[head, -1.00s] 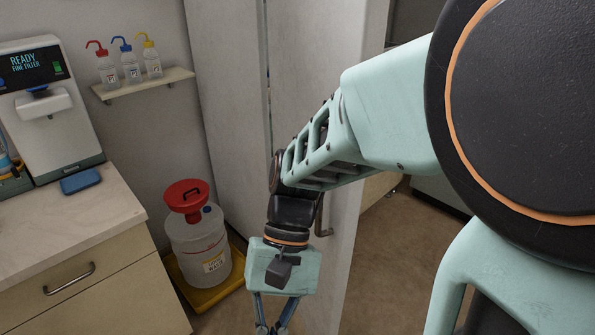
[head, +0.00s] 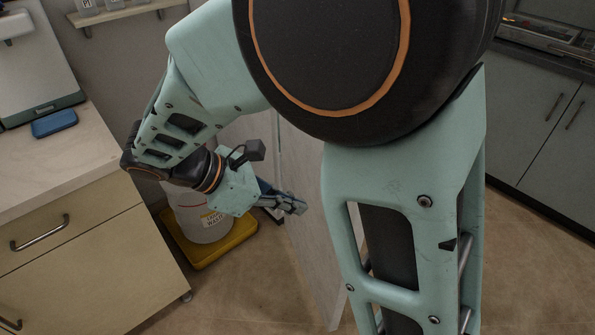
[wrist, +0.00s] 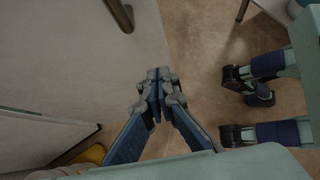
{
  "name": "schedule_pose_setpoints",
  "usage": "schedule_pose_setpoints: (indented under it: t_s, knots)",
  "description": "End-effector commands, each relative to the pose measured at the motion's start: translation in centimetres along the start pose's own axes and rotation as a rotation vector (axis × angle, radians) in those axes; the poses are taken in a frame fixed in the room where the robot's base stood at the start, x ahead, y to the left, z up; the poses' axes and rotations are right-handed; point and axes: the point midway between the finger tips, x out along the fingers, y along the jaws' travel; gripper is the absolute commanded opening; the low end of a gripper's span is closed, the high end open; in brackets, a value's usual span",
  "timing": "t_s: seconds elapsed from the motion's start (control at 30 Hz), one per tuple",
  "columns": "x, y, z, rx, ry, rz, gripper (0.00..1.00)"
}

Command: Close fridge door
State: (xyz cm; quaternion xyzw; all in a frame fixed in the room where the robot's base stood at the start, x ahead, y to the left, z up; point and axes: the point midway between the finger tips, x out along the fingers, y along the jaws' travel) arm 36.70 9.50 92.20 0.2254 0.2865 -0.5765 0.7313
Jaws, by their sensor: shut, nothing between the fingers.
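The fridge door (head: 308,240) is a tall pale panel, partly hidden behind my arm in the head view. It appears to stand open at an angle, its lower edge over the brown floor. In the wrist view the door (wrist: 70,45) fills the upper left, with a metal bar handle (wrist: 122,14) near its edge. My gripper (head: 298,207) points right across the door in the head view. In the wrist view my gripper (wrist: 158,90) is shut and empty, its tips just beside the door's edge. I cannot tell whether they touch it.
A waste jug (head: 195,222) sits in a yellow tray (head: 225,247) near the gripper. Grey cabinets (head: 545,110) stand at right. The floor (head: 250,295) in front is clear.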

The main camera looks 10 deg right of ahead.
Motion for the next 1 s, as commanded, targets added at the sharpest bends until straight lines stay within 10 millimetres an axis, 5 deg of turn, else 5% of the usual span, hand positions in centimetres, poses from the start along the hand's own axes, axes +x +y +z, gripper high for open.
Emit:
schedule_pose_setpoints:
  t_s: [0.4, 0.63, 1.0]
  knots:
    - [8.8, -0.1, 0.3, 0.007, 0.001, -0.005, 0.00]
    - [10.6, -0.1, 2.3, 0.005, 0.002, -0.003, 0.00]
    - [11.0, -0.2, 2.7, 0.004, 0.002, -0.003, 0.00]
